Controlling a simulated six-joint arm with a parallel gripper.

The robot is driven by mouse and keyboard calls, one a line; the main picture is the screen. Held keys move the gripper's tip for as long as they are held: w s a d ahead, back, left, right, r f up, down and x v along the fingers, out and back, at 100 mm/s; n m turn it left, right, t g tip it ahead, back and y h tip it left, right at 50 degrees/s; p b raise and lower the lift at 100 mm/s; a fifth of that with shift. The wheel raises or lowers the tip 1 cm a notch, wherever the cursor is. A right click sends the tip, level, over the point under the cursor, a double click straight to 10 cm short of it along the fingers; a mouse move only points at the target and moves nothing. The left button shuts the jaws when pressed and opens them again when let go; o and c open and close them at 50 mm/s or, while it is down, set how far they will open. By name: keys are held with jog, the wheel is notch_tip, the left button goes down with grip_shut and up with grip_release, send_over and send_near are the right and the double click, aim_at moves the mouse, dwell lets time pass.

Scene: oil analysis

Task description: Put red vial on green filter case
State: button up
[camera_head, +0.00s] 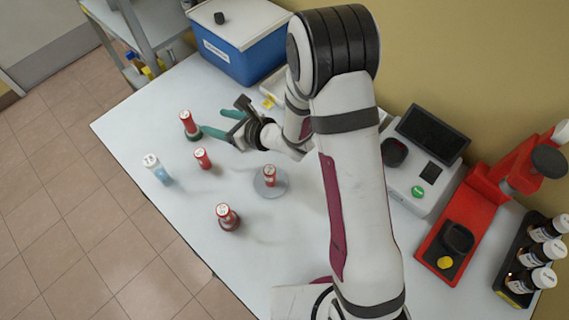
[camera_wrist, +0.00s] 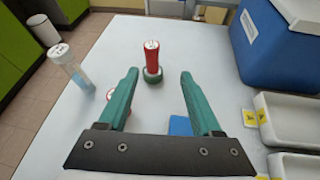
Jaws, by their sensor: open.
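A red vial with a white-marked top (camera_head: 186,116) stands upright on a round green filter case (camera_head: 193,134) near the left table edge. They also show in the wrist view, the vial (camera_wrist: 152,57) above the green case (camera_wrist: 152,76). My gripper (camera_head: 212,121) is open and empty, just right of this vial, its teal fingers pointing toward it. In the wrist view the vial appears between and beyond the fingertips (camera_wrist: 159,73), apart from them. Another red vial (camera_head: 202,158) stands nearby; in the wrist view the left finger partly hides it.
A clear vial with blue liquid (camera_head: 159,171) stands at the left edge. One red vial (camera_head: 270,174) is on a grey disc (camera_head: 268,190), another (camera_head: 226,213) on a dark red base (camera_head: 230,225). A blue box (camera_head: 238,50) stands behind the gripper. Table space between the vials is free.

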jog(key=s+d+r+m+h, duration=0.1)
jog(key=d+r+m+h, duration=0.35)
jog(key=d+m, duration=0.6)
jog(key=s+d+r+m+h, duration=0.25)
jog(key=d+m+h, duration=0.4)
jog(key=m, duration=0.75)
jog(key=s+d+r+m+g+y, duration=0.1)
jog(key=s+m+g, duration=0.3)
jog(key=s+m, duration=0.8)
jog(key=s+d+r+m+g+y, duration=0.1)
jog(key=s+r+m+g, duration=0.3)
jog(key=s+m, duration=0.9)
jog(key=shift+s+d+m, duration=0.3)
jog(key=shift+m, duration=0.65)
